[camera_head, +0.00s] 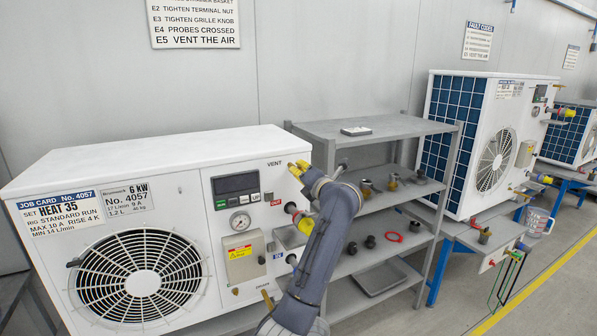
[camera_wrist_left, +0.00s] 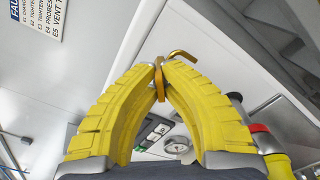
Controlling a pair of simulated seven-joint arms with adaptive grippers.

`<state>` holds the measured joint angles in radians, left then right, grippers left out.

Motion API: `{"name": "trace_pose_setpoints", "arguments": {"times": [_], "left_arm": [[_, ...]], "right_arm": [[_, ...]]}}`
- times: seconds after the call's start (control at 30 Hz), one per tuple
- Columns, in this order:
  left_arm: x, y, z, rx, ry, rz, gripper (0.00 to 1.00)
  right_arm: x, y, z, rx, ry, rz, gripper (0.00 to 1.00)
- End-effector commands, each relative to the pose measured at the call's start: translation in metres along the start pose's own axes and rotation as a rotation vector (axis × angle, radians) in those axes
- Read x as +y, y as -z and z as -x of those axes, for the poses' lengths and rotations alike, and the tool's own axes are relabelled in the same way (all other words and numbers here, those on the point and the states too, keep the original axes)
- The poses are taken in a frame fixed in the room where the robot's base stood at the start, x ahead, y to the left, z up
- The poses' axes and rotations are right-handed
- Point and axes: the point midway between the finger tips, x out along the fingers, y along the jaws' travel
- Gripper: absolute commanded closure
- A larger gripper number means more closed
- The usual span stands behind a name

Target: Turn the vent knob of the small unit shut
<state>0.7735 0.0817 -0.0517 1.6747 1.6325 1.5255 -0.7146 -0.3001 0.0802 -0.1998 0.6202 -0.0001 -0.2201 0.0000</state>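The small unit (camera_head: 150,150) is a white cabinet with a fan grille on the left. Its VENT label (camera_head: 274,164) is at the upper right of the front panel. My left gripper (camera_head: 299,168), with yellow fingers, is at the panel beside that label and covers the vent knob in the head view. In the left wrist view, the vent knob (camera_wrist_left: 182,54) is a bent brass lever on the panel. My left gripper's fingertips (camera_wrist_left: 160,72) are closed together around its brass part. My right gripper is in neither view.
A grey shelf rack (camera_head: 375,128) with small parts stands right of the unit. A larger unit (camera_head: 495,150) stands beyond it.

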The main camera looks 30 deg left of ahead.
Motion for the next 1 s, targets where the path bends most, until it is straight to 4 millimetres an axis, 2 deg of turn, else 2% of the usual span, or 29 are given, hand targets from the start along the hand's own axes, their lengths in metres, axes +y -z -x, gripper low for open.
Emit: {"name": "trace_pose_setpoints", "arguments": {"times": [0.5, 1.0], "left_arm": [[-0.0013, -0.0004, 0.0002, -0.002, -0.001, -0.447, 1.0], [-0.0018, -0.0001, 0.0002, -0.002, -0.002, -0.654, 1.0]], "right_arm": [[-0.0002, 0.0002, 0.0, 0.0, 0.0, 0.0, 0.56], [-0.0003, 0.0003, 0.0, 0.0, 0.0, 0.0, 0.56]]}}
